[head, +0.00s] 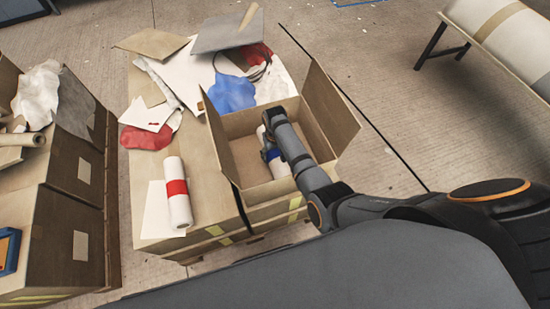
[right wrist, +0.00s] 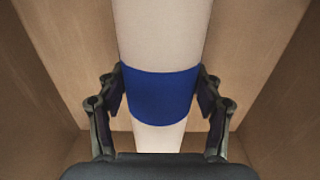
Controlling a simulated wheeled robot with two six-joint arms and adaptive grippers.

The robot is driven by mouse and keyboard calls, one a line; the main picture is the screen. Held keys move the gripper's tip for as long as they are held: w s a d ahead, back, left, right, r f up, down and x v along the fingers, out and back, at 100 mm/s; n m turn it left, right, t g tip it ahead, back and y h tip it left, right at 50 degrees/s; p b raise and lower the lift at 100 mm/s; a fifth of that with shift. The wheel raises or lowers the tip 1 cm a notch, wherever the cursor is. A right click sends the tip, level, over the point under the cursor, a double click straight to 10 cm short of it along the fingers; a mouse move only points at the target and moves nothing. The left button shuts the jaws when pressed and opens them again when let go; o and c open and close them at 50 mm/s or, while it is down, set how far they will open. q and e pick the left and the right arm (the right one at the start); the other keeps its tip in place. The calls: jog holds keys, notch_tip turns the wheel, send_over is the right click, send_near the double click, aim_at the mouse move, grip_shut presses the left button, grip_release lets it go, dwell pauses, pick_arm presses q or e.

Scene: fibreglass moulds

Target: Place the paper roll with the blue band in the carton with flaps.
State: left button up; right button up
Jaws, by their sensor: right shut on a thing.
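The carton with flaps (head: 247,160) stands open on the table-like stack, its flaps spread outward. The paper roll with the blue band (head: 279,167) is inside the carton's opening, partly hidden by my right arm. In the right wrist view the white roll (right wrist: 160,38) runs up the picture, with brown carton walls around it. My right gripper (right wrist: 161,92) is shut on the roll at its blue band, one finger on each side. I cannot tell whether the roll touches the carton floor. My left gripper is not in view.
A white roll with a red band (head: 177,192) lies left of the carton. Blue cloth (head: 232,93), red cloth (head: 147,137) and loose sheets clutter the surface behind and left. More cartons (head: 75,190) stand at far left. A bench with a large roll (head: 500,36) is at upper right.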

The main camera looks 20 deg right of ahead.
aim_at(275, 151)
jog(key=shift+r, duration=0.2)
jog(key=shift+f, duration=0.1)
jog(key=o, duration=1.6)
jog(key=shift+f, duration=0.1)
notch_tip(275, 151, up, 12)
jog(key=p, duration=0.3)
jog(key=shift+r, duration=0.25)
